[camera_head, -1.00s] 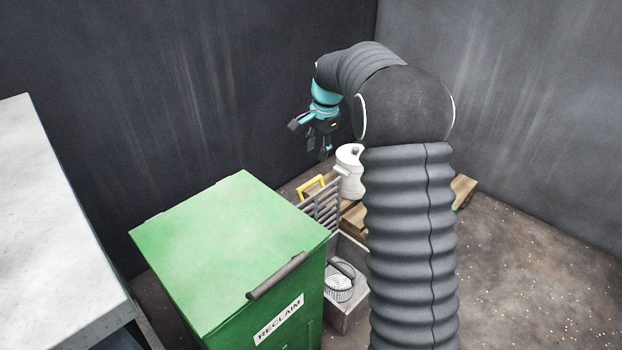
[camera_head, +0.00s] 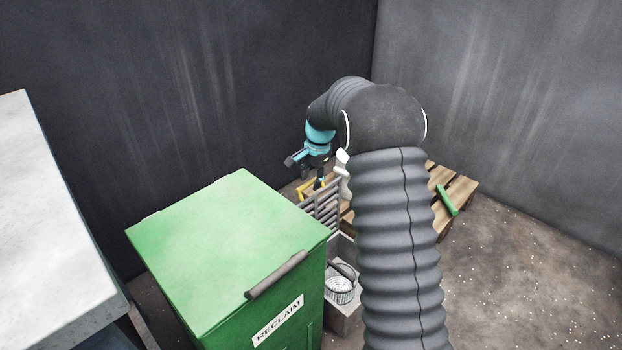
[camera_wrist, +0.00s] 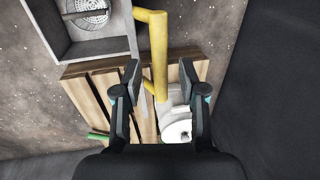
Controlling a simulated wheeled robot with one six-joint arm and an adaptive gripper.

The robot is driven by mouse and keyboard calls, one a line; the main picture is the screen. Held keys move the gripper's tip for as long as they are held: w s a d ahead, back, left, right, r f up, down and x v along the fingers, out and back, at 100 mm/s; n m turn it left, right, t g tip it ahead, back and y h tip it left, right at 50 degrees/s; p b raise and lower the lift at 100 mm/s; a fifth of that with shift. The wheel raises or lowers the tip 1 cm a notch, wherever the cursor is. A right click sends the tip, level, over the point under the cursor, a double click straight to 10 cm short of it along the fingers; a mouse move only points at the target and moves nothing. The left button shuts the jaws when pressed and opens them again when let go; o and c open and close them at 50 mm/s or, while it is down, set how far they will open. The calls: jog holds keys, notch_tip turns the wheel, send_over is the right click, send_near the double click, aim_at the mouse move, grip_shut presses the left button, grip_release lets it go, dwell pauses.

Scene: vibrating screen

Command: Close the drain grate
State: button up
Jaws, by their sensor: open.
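The drain grate (camera_head: 325,205) is a grey barred panel standing upright, raised beside the green bin. Its yellow handle (camera_head: 301,189) is at the top, partly behind my gripper. In the wrist view the yellow handle (camera_wrist: 159,55) runs up between my two fingers, and the grate shows nearly edge-on as a thin grey strip. The grey drain box (camera_head: 347,318) lies uncovered below, with a perforated basket (camera_head: 340,289) inside; my arm hides its right part. My gripper (camera_head: 305,173) is open above the handle; its fingers (camera_wrist: 160,82) lie either side of it, and contact cannot be told.
The green RECLAIM bin (camera_head: 230,225) stands close left of the grate. A wooden pallet (camera_head: 462,188) with a green bar (camera_head: 446,200) lies behind my arm. A white canister (camera_wrist: 178,128) stands on the pallet. Dark walls close the back. Speckled floor is open at right.

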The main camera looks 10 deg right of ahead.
grip_shut()
